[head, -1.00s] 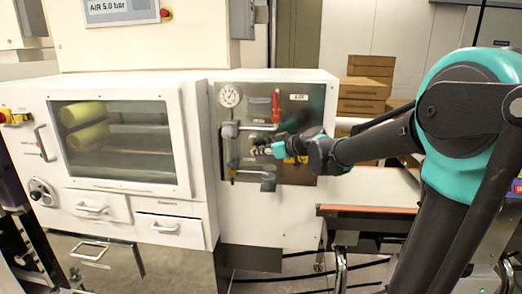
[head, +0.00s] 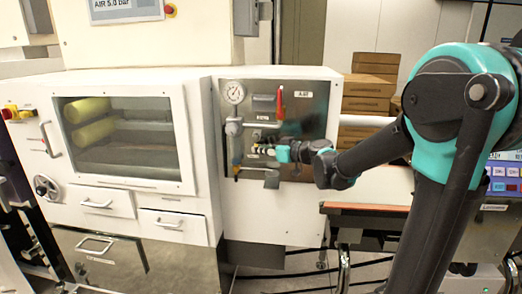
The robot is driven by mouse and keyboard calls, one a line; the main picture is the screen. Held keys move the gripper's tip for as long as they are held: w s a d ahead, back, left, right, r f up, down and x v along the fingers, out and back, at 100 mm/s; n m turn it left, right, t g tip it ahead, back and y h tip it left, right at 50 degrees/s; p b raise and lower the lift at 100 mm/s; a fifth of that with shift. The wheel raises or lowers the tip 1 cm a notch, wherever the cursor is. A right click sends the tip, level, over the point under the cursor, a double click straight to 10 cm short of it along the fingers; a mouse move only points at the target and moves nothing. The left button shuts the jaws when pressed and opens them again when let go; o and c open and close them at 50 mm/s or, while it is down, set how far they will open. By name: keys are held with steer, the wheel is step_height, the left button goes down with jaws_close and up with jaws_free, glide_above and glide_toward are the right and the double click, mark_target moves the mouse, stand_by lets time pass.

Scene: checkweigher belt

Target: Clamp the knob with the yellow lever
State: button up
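My gripper (head: 262,150) is small in the head view, in front of the steel panel (head: 310,130) on the white cabinet. It points left, with its fingertips close to the middle of the panel's fittings. I cannot tell whether its fingers are apart, or whether they touch anything. A small yellow piece (head: 237,179), perhaps the yellow lever, shows at the lower end of the upright grey fitting (head: 236,150), left of and below my gripper. Another bit of yellow shows at my fingertips, too small to name. The knob itself cannot be clearly made out; my gripper may hide it.
A red lever (head: 280,103) stands above my gripper, and a round gauge (head: 234,93) is at the panel's top left. A grey bracket (head: 271,179) sits below. A belt with an orange edge (head: 365,208) lies below my arm. Cardboard boxes (head: 367,93) are stacked behind.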

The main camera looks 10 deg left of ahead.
steer(key=o, duration=0.4)
steer(key=shift+c, duration=0.2)
steer(key=v, duration=1.2)
